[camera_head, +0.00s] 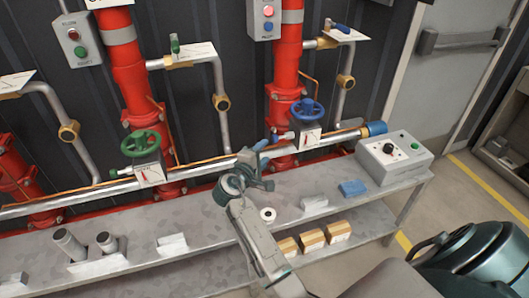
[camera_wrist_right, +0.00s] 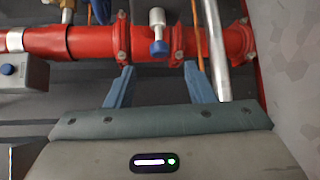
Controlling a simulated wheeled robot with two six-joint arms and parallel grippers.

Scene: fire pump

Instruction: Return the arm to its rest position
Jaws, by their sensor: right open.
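My right arm (camera_head: 258,240) reaches in from the lower right over the metal bench, its forearm rising toward the pipes. My right gripper (camera_head: 265,148) is near the long horizontal pipe, between the green handwheel and the blue handwheel. In the right wrist view, the gripper (camera_wrist_right: 160,85) shows two blue fingers spread apart with nothing held between them. A small blue-handled valve (camera_wrist_right: 158,47) on a red pipe (camera_wrist_right: 85,42) lies beyond the fingers; I cannot tell if anything touches it. My left gripper is not in view.
The green handwheel (camera_head: 141,143) and blue handwheel (camera_head: 307,110) sit along the horizontal pipe (camera_head: 100,190). Wooden blocks (camera_head: 311,240) lie below. Floor at right is partly clear.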

